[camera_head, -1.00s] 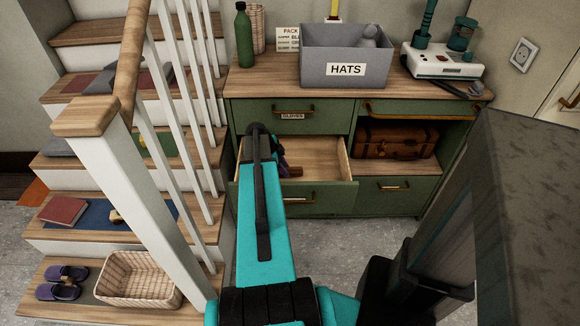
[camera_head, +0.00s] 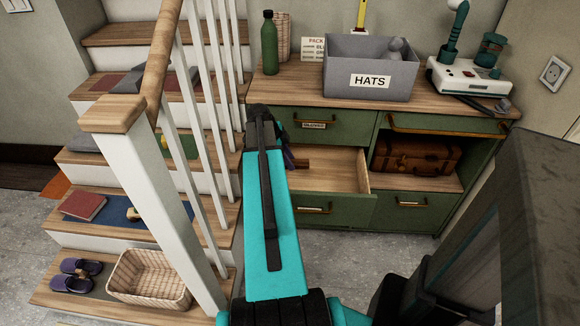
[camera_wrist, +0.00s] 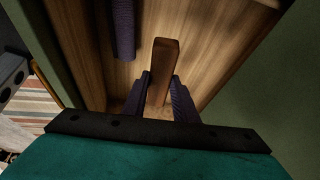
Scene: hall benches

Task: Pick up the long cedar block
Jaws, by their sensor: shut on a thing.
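The long cedar block (camera_wrist: 163,66) is a reddish-brown bar. In the wrist view it stands between the two dark purple fingers of my gripper (camera_wrist: 160,80), which are shut on it. Its far end points up the picture, over the pale wood floor of the open drawer (camera_head: 335,165). In the head view only a short brown piece of the block (camera_head: 302,163) shows beside my gripper (camera_head: 290,158). My arm hides the rest. I cannot tell whether the block touches the drawer floor.
A dark purple cylinder-like thing (camera_wrist: 123,28) lies in the drawer beside the block. The green cabinet (camera_head: 435,215) carries a grey HATS bin (camera_head: 345,80), a green bottle (camera_head: 269,45) and a white device (camera_head: 470,78). A stair newel post (camera_head: 150,185) rises left of my arm.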

